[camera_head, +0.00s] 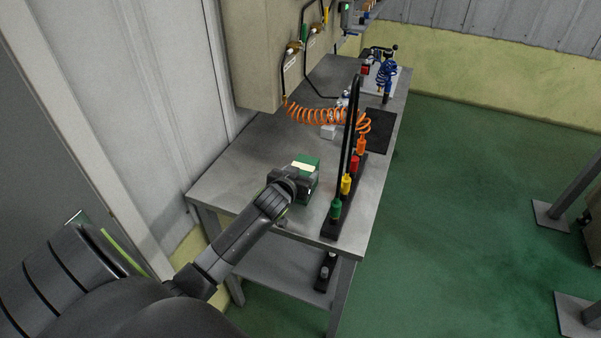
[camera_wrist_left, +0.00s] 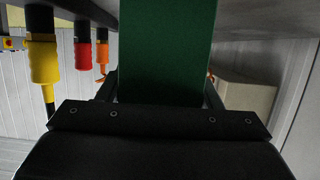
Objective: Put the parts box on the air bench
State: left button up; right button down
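The parts box (camera_head: 306,164) is green with a pale cream label on top. In the head view it is at the near end of the grey air bench (camera_head: 237,178), at the end of my left arm. My left gripper (camera_head: 299,187) is at the box's near side. In the left wrist view the green box (camera_wrist_left: 165,50) fills the space between the two fingers of the left gripper (camera_wrist_left: 162,92), which lie close along both its sides. I cannot tell whether the box's underside touches the bench top. My right gripper is not in view.
Right of the box, a black rack (camera_head: 345,205) with green, yellow, red and orange connectors lines the bench edge. An orange coiled hose (camera_head: 318,117), a small white block (camera_head: 328,132) and a black mat (camera_head: 380,128) are farther back. A grey wall stands left.

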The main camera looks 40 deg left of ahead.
pick_arm(q)
jog(key=o, duration=0.5)
jog(key=shift+c, duration=0.2)
jog(key=shift+r, duration=0.25)
jog(key=shift+s+d, duration=0.15)
jog(key=shift+s, duration=0.45)
jog(key=v, duration=1)
jog(key=shift+s+r+b, duration=0.2)
jog(key=shift+s+b, duration=0.15)
jog(key=shift+b, duration=0.1)
